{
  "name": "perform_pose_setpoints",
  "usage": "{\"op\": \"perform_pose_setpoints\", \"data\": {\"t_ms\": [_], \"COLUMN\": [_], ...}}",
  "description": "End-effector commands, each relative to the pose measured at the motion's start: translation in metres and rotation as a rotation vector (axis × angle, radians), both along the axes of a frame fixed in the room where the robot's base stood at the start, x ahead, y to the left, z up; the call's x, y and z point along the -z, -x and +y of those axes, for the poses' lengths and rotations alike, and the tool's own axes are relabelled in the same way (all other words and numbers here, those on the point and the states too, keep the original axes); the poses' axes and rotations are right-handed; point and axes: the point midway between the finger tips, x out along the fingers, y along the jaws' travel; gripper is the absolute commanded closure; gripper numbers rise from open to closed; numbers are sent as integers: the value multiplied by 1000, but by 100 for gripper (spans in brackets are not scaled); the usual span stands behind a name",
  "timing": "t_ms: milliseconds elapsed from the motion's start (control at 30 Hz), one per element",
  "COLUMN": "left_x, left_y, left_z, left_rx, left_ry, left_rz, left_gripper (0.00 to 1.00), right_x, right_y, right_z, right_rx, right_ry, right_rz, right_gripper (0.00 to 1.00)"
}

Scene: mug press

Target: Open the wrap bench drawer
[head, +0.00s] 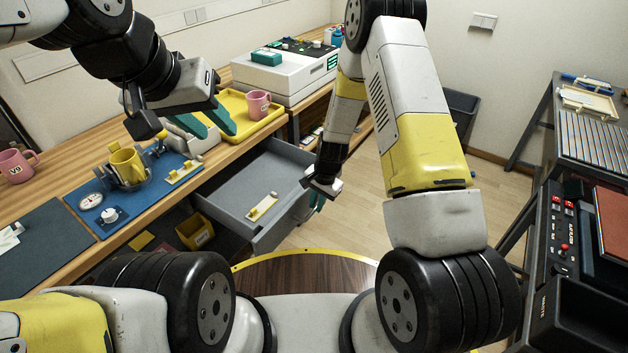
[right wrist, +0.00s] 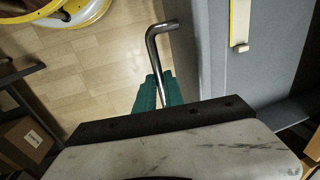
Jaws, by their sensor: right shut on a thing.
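The wrap bench drawer (head: 232,190) is grey and stands pulled out from under the wooden bench, its inside showing. My right gripper (head: 318,203) is at the drawer's front, at its right end. In the right wrist view its green fingers (right wrist: 158,88) are shut on the bent metal handle (right wrist: 153,52), beside the grey drawer (right wrist: 215,60). Most of the handle is hidden in the head view. My left gripper (head: 222,132) is open and empty, above the bench near the yellow tray.
A small yellow and cream piece (head: 263,207) lies in the drawer. On the bench are a yellow tray (head: 232,98) with a pink mug (head: 258,104), and a blue mat (head: 84,212) with a yellow mug (head: 127,165). A yellow bin (head: 194,232) sits below the bench.

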Motion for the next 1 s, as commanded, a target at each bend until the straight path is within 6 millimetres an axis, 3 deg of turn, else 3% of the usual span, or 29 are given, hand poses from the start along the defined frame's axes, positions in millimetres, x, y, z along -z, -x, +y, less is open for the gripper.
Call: {"op": "perform_pose_setpoints", "data": {"t_ms": [167,200,233,567,1000], "left_x": [0,0,0,0,0], "left_y": [0,0,0,0,0], "left_z": [0,0,0,0,0], "left_rx": [0,0,0,0,0], "left_ry": [0,0,0,0,0], "left_rz": [0,0,0,0,0], "left_gripper": [64,64,64,64,64], "right_x": [-1,-1,-1,-2,-64], "right_y": [0,0,0,0,6], "right_z": [0,0,0,0,-9], "right_rx": [0,0,-1,0,0], "right_ry": [-1,-1,-1,0,-1], "right_rz": [-1,-1,-1,-1,-4], "right_gripper": [100,86,80,78,78]}}
